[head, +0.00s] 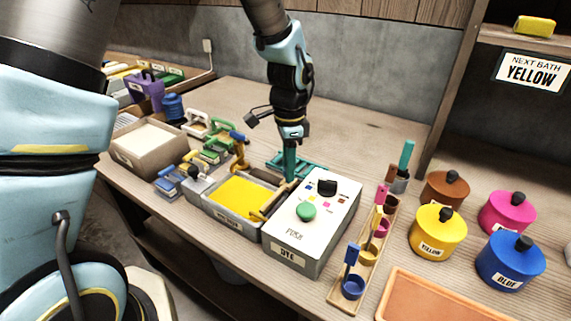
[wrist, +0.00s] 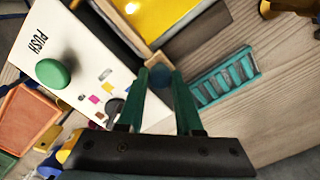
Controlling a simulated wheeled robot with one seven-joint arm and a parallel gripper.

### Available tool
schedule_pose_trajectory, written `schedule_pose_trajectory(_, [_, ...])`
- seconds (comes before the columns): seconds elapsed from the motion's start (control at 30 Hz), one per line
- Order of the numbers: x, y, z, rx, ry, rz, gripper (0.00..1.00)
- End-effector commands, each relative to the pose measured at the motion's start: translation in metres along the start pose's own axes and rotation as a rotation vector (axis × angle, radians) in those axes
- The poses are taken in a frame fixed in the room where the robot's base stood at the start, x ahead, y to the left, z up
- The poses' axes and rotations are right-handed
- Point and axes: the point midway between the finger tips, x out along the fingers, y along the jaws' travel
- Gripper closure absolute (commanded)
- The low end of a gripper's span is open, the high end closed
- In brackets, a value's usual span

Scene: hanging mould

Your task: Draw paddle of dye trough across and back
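The dye trough is a grey box filled with flat yellow dye (head: 240,191); the dye also shows at the top of the wrist view (wrist: 165,15). Its paddle, a wooden bar (head: 270,203), lies along the trough's right side, beside the white box. In the wrist view a round blue end (wrist: 159,73) on a wooden piece shows between my fingertips. My gripper (head: 290,178) points down at the far right end of the trough. Its two teal fingers (wrist: 161,76) stand apart, one on each side of the blue end. I cannot tell whether they touch it.
The white control box (head: 322,205) with green button and black knob stands close right of the trough. A teal rack (head: 310,168) lies behind. Clamps (head: 215,140) stand to the left. A ladle rack (head: 367,270) and dye pots (head: 438,232) are right. The back bench is clear.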

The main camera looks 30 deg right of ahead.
Motion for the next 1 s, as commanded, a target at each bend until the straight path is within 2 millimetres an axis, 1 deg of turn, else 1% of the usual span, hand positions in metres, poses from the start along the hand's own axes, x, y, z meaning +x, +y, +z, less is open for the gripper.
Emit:
schedule_pose_trajectory(0.03, [0.0,0.004,-0.004,0.006,0.004,0.005,0.61])
schedule_pose_trajectory(0.27, [0.0,0.003,-0.003,0.005,0.003,0.004,0.36])
schedule_pose_trajectory(0.57, [-0.003,0.002,-0.002,0.004,0.003,0.002,0.36])
schedule_pose_trajectory(0.67, [-0.012,0.001,-0.003,0.003,0.005,0.0,0.36])
schedule_pose_trajectory(0.77, [-0.029,0.001,-0.002,0.002,0.006,-0.002,0.36])
schedule_pose_trajectory(1.0, [-0.076,0.001,-0.003,0.003,0.005,0.0,0.36])
